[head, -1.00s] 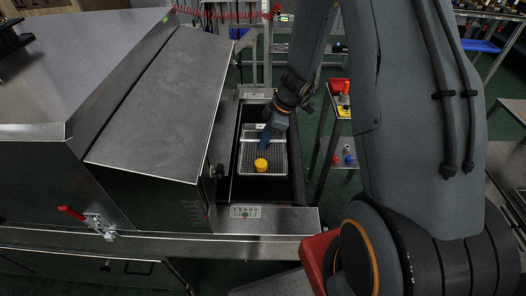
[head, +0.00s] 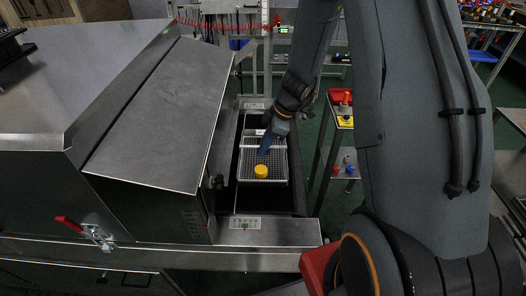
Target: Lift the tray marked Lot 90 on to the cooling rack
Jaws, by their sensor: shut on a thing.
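A wire mesh tray (head: 279,169) with a yellow round piece (head: 261,171) on it shows in the dark outfeed bay beside the metal dryer (head: 160,110). A pale label sits near the tray's far end, too small to read, so I cannot tell whether it says Lot 90. My gripper (head: 264,150) comes down from the upper right over the tray's far part, shut on the tray as far as I can see. The fingertips are small and partly hidden, and the exact contact is unclear. I cannot make out the cooling rack for certain.
A small trolley (head: 338,150) with red, yellow and blue items stands right of the bay. A metal ledge with a marked plate (head: 244,224) closes the bay's near end. A red-handled latch (head: 70,223) is on the dryer's front. A coiled red hose hangs behind.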

